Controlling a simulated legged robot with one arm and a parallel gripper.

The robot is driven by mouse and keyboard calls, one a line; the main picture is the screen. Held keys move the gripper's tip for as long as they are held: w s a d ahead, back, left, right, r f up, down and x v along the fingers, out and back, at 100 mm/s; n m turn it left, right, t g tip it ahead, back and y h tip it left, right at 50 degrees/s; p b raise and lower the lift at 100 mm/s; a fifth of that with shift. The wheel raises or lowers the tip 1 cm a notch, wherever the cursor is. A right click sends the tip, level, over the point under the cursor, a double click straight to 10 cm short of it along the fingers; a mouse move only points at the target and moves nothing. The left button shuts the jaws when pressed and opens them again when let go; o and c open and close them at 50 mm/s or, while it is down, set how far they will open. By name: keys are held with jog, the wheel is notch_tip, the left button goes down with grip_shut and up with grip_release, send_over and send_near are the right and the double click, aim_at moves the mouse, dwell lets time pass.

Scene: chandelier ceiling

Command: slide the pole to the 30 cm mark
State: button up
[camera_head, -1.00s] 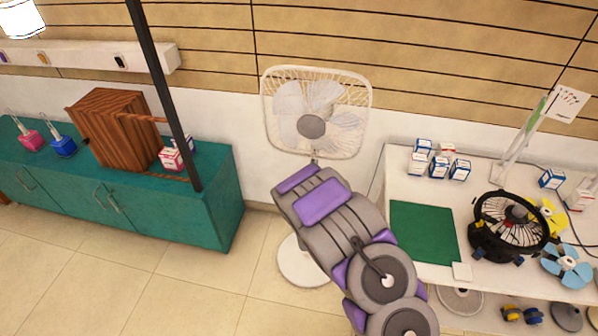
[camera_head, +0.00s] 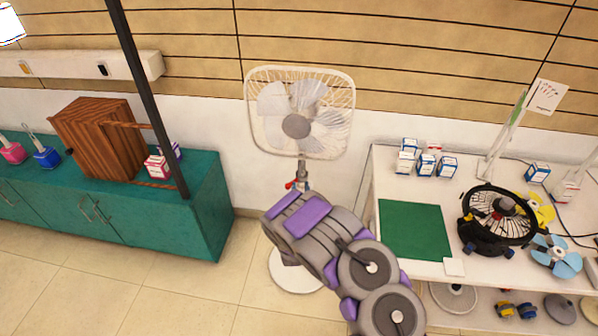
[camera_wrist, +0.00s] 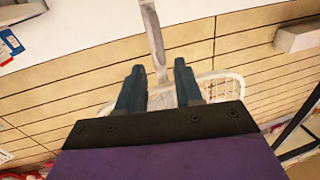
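A white standing fan (camera_head: 297,125) stands against the wall between the cabinet and the table. A short piece of its pole (camera_head: 302,172) shows below the head, with a red part (camera_head: 292,185) beside it. My arm hides the lower pole; the round white base (camera_head: 290,275) shows partly. In the wrist view my gripper (camera_wrist: 159,68) has its two dark fingers apart. A pale pole (camera_wrist: 153,35) runs between them in the picture, with a white grille (camera_wrist: 225,88) behind. I cannot tell whether the fingers touch the pole, and I see no centimetre marks. My gripper is hidden in the head view.
A teal cabinet (camera_head: 205,210) with a wooden box (camera_head: 95,140) is on the left. On the right, a white table (camera_head: 390,180) bears a green mat (camera_head: 414,230), small boxes (camera_head: 425,165) and a black fan (camera_head: 497,218). Tiled floor (camera_head: 190,285) is clear in front.

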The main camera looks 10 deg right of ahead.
aim_at(299, 170)
jog(key=w+b, duration=0.1)
jog(key=w, duration=0.2)
jog(key=w+b, duration=0.1)
jog(key=w, duration=0.2)
jog(key=w+d+b, duration=0.1)
jog(key=w, duration=0.2)
jog(key=shift+f, duration=0.2)
jog(key=shift+w+d+r, duration=0.15)
jog(key=shift+w+d, duration=0.05)
jog(key=shift+w, duration=0.65)
grip_shut()
